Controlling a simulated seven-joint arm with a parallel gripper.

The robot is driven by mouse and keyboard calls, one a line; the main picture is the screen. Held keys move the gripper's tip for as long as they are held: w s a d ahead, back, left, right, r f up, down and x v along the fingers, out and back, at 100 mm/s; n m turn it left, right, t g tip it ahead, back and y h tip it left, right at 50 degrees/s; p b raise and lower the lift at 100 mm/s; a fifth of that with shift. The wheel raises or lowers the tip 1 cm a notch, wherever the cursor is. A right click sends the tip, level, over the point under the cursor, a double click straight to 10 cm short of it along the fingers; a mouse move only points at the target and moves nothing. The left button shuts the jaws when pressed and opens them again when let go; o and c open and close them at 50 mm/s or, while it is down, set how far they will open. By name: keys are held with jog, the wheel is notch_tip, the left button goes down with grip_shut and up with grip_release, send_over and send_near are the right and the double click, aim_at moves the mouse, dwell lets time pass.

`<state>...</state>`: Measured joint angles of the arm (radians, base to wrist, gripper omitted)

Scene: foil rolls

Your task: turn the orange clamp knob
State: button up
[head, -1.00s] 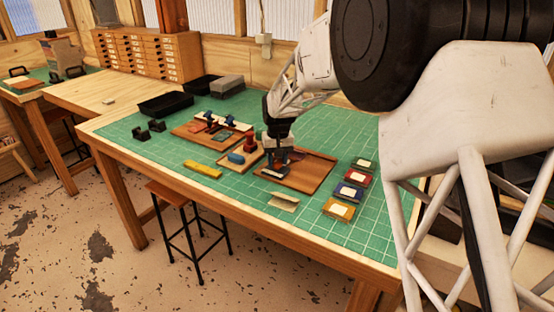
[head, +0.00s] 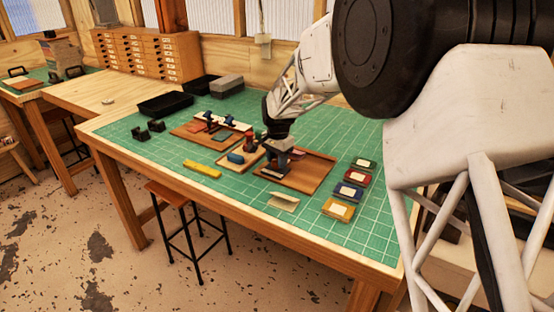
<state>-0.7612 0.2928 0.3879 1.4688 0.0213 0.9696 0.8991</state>
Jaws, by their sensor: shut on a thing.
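My gripper (head: 277,147) is at the left part of a brown wooden board (head: 318,170) on the green mat. It is shut at a small dark and grey fixture (head: 277,164) on that board. The orange clamp knob does not show clearly; it appears to be hidden between my fingers. My wrist leans over the fixture from behind.
Left of the gripper, a small board carries a red upright piece (head: 248,142) and a blue block (head: 236,158). Behind is a board with blue clamps (head: 231,123). Coloured cases (head: 349,191) lie right; a yellow bar (head: 202,169) lies front left. The front mat is mostly clear.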

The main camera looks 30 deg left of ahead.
jog(key=shift+m, duration=0.6)
jog(key=o, duration=0.9)
jog(key=shift+d+r, duration=0.1)
jog(key=shift+r, duration=3.8)
